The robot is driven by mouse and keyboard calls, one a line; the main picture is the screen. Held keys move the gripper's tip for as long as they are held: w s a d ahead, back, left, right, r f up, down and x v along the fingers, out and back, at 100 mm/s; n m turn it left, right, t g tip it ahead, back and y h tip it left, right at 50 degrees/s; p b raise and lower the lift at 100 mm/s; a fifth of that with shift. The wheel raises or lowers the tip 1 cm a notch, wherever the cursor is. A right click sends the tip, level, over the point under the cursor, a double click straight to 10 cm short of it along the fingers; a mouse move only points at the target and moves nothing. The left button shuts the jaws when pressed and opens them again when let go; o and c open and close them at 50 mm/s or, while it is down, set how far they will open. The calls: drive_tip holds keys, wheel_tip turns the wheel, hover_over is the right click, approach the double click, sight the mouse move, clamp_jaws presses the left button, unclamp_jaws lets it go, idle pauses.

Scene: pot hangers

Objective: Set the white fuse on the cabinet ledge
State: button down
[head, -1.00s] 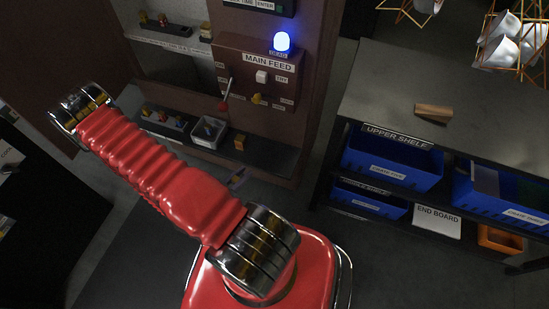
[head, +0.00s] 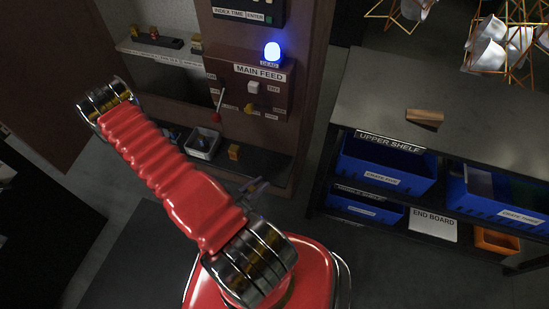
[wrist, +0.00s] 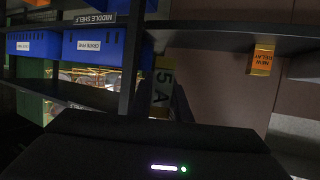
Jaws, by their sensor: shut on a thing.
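In the wrist view a narrow fuse marked "5 A" (wrist: 163,88) stands out from my dark gripper (wrist: 164,112). It looks yellowish in the dim light, so I cannot confirm that it is white. My gripper is shut on it. In the head view my gripper (head: 257,186) is small, partly behind my red arm, in front of and below the cabinet ledge (head: 268,166). The fuse cannot be made out there. The dark ledge also shows in the wrist view (wrist: 225,38), above and apart from the fuse.
On the ledge are a grey tray (head: 203,143) and a yellow block (head: 234,151), labelled "NEW RELAY" in the wrist view (wrist: 262,60). The MAIN FEED panel (head: 248,90), with a lit blue lamp (head: 272,51), is above. Shelving with blue bins (head: 388,164) stands right. The ledge's right end looks clear.

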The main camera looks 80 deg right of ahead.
drive_tip(key=d, duration=0.5)
drive_tip(key=s+d+f, duration=0.1)
drive_tip(key=d, duration=0.5)
drive_tip(key=d+f, duration=0.1)
drive_tip(key=d, duration=0.5)
drive_tip(key=shift+s+d+f, duration=0.1)
drive_tip(key=shift+s, duration=0.25)
drive_tip(key=shift+f, duration=0.45)
drive_tip(key=shift+f, duration=1.55)
drive_tip(key=shift+d+f, duration=0.2)
drive_tip(key=shift+f, duration=0.2)
drive_tip(key=c, duration=1.9)
unclamp_jaws()
drive_tip(key=shift+c, duration=0.2)
